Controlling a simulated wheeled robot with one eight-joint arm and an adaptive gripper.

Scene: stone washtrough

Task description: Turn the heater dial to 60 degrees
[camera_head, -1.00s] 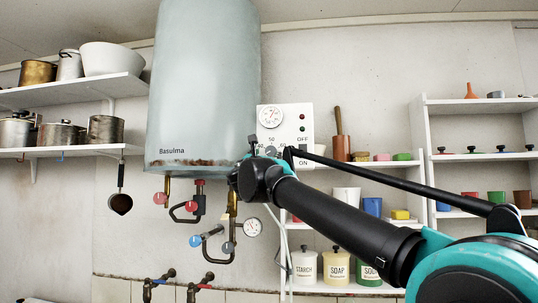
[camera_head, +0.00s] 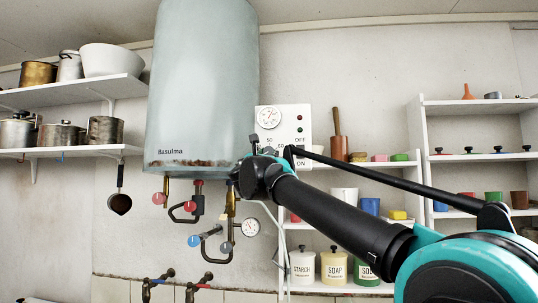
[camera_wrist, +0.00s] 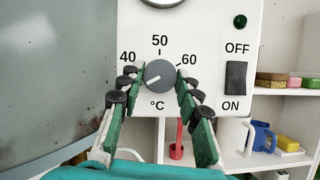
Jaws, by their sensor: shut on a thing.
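The heater dial (camera_wrist: 159,74) is a round grey knob on the white control panel (camera_wrist: 217,30), with printed marks 40 at left, 50 above and 60 at right. A pale line on its face seems to slant to the lower left, but I cannot read it surely. My gripper (camera_wrist: 158,84) is shut on the dial, with one green-backed, dark-padded finger at each side. In the head view the panel (camera_head: 294,112) hangs right of the grey-blue boiler (camera_head: 203,80), and my arm hides the dial.
A black ON/OFF switch (camera_wrist: 236,78) and a green lamp (camera_wrist: 240,20) lie right of the dial. The boiler stands close at left. Pipes with a gauge (camera_head: 250,227) hang below. Shelves (camera_head: 478,157) with cups and jars stand at right.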

